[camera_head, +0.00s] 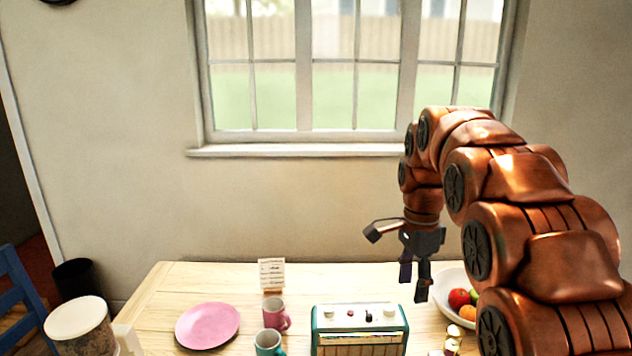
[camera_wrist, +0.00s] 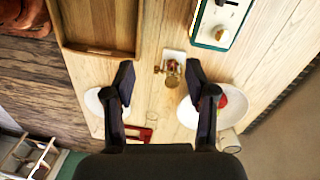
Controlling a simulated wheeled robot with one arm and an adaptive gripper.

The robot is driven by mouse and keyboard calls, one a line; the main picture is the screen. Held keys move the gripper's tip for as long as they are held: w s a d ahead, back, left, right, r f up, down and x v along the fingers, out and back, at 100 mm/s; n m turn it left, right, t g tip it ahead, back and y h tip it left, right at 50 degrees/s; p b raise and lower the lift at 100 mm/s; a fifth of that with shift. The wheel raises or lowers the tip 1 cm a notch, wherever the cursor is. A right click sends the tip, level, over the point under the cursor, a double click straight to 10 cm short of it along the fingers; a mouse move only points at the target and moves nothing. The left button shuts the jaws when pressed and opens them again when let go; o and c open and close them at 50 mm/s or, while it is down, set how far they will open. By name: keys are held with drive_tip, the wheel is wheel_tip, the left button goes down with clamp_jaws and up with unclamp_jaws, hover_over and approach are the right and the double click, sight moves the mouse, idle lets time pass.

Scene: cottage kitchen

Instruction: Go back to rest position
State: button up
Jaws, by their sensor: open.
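My copper-coloured arm reaches in from the right in the head view. My gripper (camera_head: 414,284) points down above the right part of the wooden table (camera_head: 150,305), just left of the white fruit bowl (camera_head: 449,283). In the wrist view my gripper (camera_wrist: 160,78) has its two dark fingers spread apart with nothing held between them. A small brass-coloured item on a white square base (camera_wrist: 172,57) shows between and beyond the fingertips, lower down on the table. The right finger covers part of the bowl with a red fruit (camera_wrist: 222,101).
A teal radio-like box (camera_head: 358,330), a pink mug (camera_head: 276,315), a teal mug (camera_head: 268,342), a pink plate (camera_head: 207,325) and a small card (camera_head: 271,273) stand on the table. The wrist view shows a wooden tray (camera_wrist: 100,51). A window (camera_head: 350,70) is behind.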

drive_tip(key=s+f+n+p, duration=0.1)
drive_tip(key=s+f+n, duration=0.2)
drive_tip(key=s+n, duration=0.5)
drive_tip(key=s+f+n+p, duration=0.2)
drive_tip(key=s+f+n, duration=0.2)
drive_tip(key=s, duration=2.1)
drive_tip(key=n, duration=0.3)
drive_tip(key=shift+a+f+n+g, duration=0.2)
drive_tip(key=shift+a+n+g, duration=0.15)
drive_tip(key=shift+n+g, duration=0.05)
drive_tip(key=shift+s, duration=0.1)
